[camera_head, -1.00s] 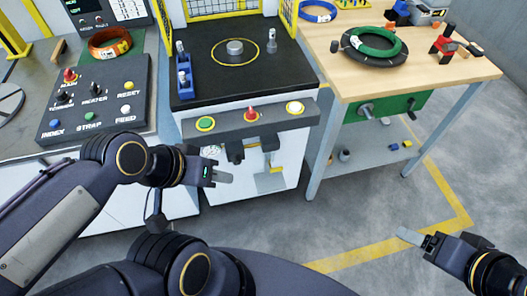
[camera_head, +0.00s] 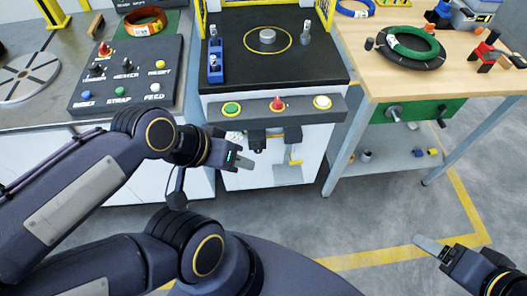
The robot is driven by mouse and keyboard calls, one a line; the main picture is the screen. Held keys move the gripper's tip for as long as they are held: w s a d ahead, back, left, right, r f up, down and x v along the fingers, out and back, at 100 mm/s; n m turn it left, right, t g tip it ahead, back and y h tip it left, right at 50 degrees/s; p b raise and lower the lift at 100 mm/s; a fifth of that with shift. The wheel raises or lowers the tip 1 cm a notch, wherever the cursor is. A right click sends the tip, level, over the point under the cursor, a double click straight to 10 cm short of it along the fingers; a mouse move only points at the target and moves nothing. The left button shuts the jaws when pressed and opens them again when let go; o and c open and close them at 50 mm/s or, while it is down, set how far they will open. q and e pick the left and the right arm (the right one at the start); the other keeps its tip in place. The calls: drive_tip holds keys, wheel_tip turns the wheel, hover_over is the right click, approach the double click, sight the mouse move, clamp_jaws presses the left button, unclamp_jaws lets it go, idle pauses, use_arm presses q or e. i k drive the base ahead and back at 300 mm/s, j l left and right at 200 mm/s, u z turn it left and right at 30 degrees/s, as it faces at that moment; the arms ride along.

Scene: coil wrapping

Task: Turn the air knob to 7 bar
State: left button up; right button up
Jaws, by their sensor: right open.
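The machine's front has a dark control strip with several push buttons. Under it hang dark air fittings (camera_head: 259,143), and a small pale round gauge (camera_head: 234,136) sits left of them, partly hidden by my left gripper. I cannot read the gauge or tell the air knob clearly from the other dark fittings. My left gripper (camera_head: 246,160) is in front of and just below these fittings, with no clear contact; its finger gap is not visible. My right gripper (camera_head: 428,246) is open and empty over the floor at the lower right, far from the machine.
A green button (camera_head: 232,109), red button (camera_head: 277,104) and white button (camera_head: 322,102) sit on the strip. A wooden table (camera_head: 400,84) with coils stands right, a button panel (camera_head: 128,78) left. The floor between is clear.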

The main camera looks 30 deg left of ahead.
sight(258, 147)
drive_tip(key=j, duration=0.5)
drive_tip(key=k+j, duration=0.1)
drive_tip(key=j, duration=0.45)
drive_tip(key=k+j, duration=0.1)
drive_tip(key=j, duration=0.4)
drive_tip(key=i+z, duration=0.05)
